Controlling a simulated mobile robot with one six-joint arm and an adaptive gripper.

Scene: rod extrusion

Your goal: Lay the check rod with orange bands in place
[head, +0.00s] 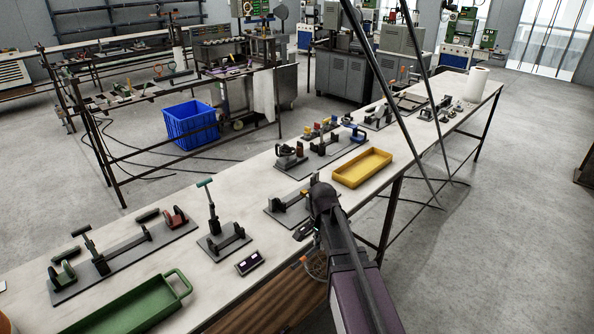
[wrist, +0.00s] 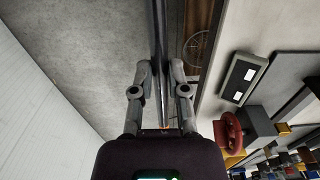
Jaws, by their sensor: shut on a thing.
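My gripper (head: 302,232) is at the end of my dark arm, by the near edge of the long bench in the head view. In the wrist view its two fingers (wrist: 160,78) are closed on a thin dark rod (wrist: 161,30), which runs away from the palm toward the top of the picture. A small orange spot (wrist: 166,127) shows near the palm, and an orange piece (head: 303,260) shows below the gripper in the head view. I take the rod to be the check rod; its far end is out of view. Its resting place cannot be told.
The bench holds a yellow tray (head: 362,167), a green tray (head: 130,303), a dark two-panel box (head: 250,263) and several clamp fixtures, one upright (head: 211,208). A blue crate (head: 190,126) stands on the floor. Thin dark poles (head: 425,130) cross the bench's right part.

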